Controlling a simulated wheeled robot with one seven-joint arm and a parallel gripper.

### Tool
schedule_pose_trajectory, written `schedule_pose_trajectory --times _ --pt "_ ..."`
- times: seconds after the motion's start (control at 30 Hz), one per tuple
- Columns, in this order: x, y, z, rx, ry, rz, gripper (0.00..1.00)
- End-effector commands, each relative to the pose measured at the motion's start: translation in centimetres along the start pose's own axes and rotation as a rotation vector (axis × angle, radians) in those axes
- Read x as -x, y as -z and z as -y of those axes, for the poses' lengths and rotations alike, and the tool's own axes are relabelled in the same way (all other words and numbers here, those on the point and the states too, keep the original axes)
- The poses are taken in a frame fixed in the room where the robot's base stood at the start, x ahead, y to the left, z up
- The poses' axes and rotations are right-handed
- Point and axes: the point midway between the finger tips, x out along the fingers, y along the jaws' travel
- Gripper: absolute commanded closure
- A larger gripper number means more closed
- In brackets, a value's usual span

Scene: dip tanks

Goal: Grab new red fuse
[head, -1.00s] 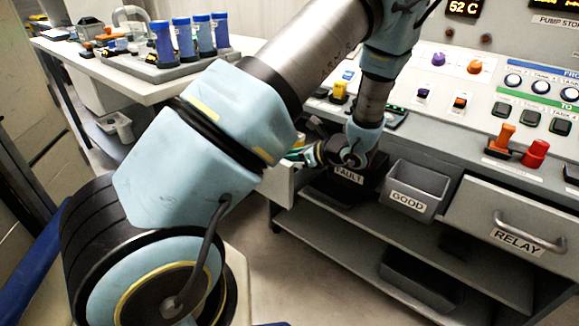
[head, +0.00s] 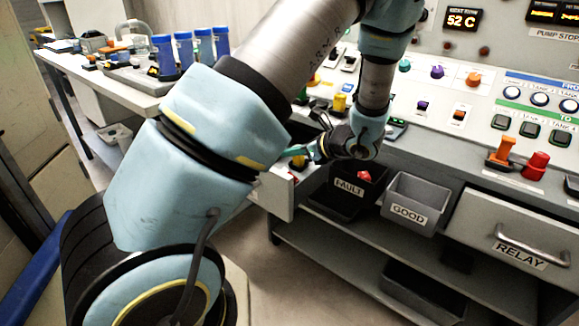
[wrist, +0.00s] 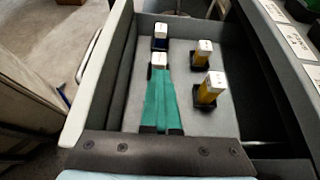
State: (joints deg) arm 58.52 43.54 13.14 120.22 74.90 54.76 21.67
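The open drawer (wrist: 120,75) fills the wrist view and holds several white-topped fuses. In the head view my gripper (head: 314,150) is over the drawer (head: 277,196), beside a yellow fuse (head: 299,162) and a small red spot (head: 292,177).
A red piece (head: 364,176) lies in the FAULT bin (head: 346,200). The GOOD bin (head: 411,204) beside it looks empty. The RELAY drawer (head: 515,235) is shut. The control panel rises behind, and a table with blue cylinders (head: 163,54) stands at left.

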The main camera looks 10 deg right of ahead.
Motion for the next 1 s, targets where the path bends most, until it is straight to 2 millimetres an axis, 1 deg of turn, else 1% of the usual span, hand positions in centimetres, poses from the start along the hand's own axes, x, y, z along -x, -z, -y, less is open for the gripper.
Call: schedule_pose_trajectory --times 0.03,0.2,0.33,0.57,1.0 --pt "0.5 -0.9 0.0 0.004 0.002 0.0 1.0" --pt "1.4 -2.7 0.1 0.005 0.001 0.001 1.0" --pt "1.6 -3.1 0.0 0.003 0.0 0.003 1.0" --pt "1.6 -3.2 0.1 0.004 0.0 0.004 0.99" --pt "1.5 -3.2 0.1 0.005 0.0 0.004 0.5"
